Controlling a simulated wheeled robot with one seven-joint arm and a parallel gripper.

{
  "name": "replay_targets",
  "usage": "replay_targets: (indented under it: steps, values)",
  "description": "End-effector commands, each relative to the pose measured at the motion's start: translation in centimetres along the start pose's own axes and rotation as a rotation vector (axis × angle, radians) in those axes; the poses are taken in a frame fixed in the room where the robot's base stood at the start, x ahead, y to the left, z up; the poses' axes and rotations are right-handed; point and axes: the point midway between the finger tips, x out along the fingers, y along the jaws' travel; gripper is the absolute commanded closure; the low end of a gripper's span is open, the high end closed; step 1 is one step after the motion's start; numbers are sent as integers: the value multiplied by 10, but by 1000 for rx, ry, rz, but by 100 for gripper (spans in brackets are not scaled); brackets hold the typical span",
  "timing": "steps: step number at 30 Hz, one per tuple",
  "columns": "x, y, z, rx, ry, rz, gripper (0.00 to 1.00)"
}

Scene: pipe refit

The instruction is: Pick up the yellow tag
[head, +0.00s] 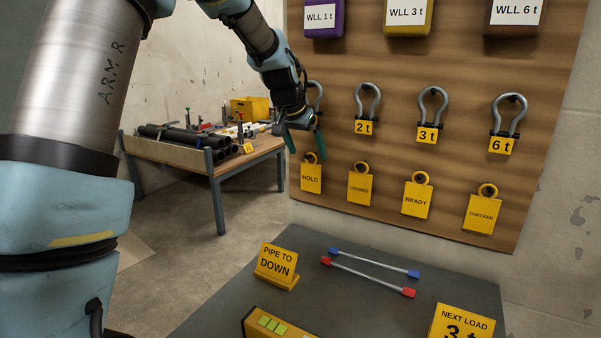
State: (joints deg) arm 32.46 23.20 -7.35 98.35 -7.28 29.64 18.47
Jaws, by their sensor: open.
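Several yellow tags hang by ring tops in a row on the wooden board: HOLD (311,179), LOADED (361,187), READY (416,200) and CHECKED (482,213). The picture does not single out one of them. My gripper (306,146) is open and empty, with its teal fingers pointing down. In the picture it is just above the HOLD tag and in front of the leftmost shackle, partly hiding it. I cannot tell how far the fingers are from the board.
Shackles with yellow labels, such as the 3 t one (432,112), hang above the tags. A grey table (370,320) below bears a PIPE TO DOWN sign (277,264), a NEXT LOAD sign (462,324) and two thin rods (372,277). A workbench (213,170) with black pipes stands behind left.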

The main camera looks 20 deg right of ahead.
Motion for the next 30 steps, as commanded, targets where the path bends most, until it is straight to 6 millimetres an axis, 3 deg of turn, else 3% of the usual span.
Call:
replay_targets:
  steps: [3, 11, 21, 30]
  values:
    - [18, 0, 0, -1, -4, 1, 0]
    - [36, -2, 0, -3, -2, -1, 0]
    - [77, -5, 1, -2, -2, -1, 0]
    - [83, -5, 2, -2, 0, -2, 0]
